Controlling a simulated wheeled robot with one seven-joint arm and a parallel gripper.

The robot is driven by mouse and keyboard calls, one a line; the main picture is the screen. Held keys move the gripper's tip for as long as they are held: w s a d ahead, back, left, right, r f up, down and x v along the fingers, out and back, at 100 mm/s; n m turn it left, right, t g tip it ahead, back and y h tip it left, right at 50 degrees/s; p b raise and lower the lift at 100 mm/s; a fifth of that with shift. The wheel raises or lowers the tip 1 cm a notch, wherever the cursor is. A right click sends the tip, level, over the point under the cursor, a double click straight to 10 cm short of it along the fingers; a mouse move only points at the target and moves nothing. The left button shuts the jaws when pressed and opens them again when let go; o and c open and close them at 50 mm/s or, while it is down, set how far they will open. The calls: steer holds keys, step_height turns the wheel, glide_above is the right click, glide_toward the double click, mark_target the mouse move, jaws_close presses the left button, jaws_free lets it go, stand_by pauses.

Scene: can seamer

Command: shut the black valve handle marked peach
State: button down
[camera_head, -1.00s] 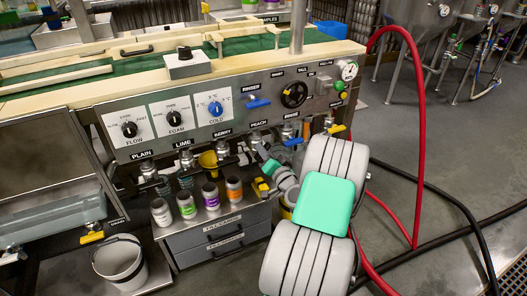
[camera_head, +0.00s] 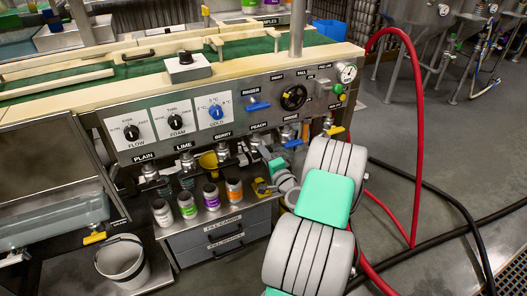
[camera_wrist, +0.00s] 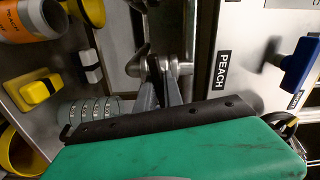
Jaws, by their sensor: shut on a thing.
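The PEACH label (camera_wrist: 219,70) is on the steel panel in the wrist view, and it also shows in the head view (camera_head: 258,126). The metal peach valve (camera_wrist: 176,67) is beside it. My gripper (camera_wrist: 158,78) is at this valve, its two grey fingers close together. It is shut on the black peach handle, which is mostly hidden between and behind the fingertips. The exact angle of the handle cannot be told. In the head view my green wrist covers most of this valve.
A blue rinser lever (camera_head: 258,105) is on the panel above; a blue handle (camera_wrist: 298,63) shows near my wrist. Several cans, including an orange-labelled one (camera_head: 234,190), stand on the shelf to the left. Red hose (camera_head: 421,130) hangs at right.

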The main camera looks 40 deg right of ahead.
steer(key=shift+m, duration=1)
steer(key=shift+f+p, duration=0.1)
steer(key=shift+p, duration=0.2)
steer(key=c, duration=1.5)
jaws_free()
steer(key=shift+s, duration=0.1)
steer(key=v, duration=0.7)
steer(key=shift+s+a, duration=0.2)
steer(key=shift+s, duration=0.1)
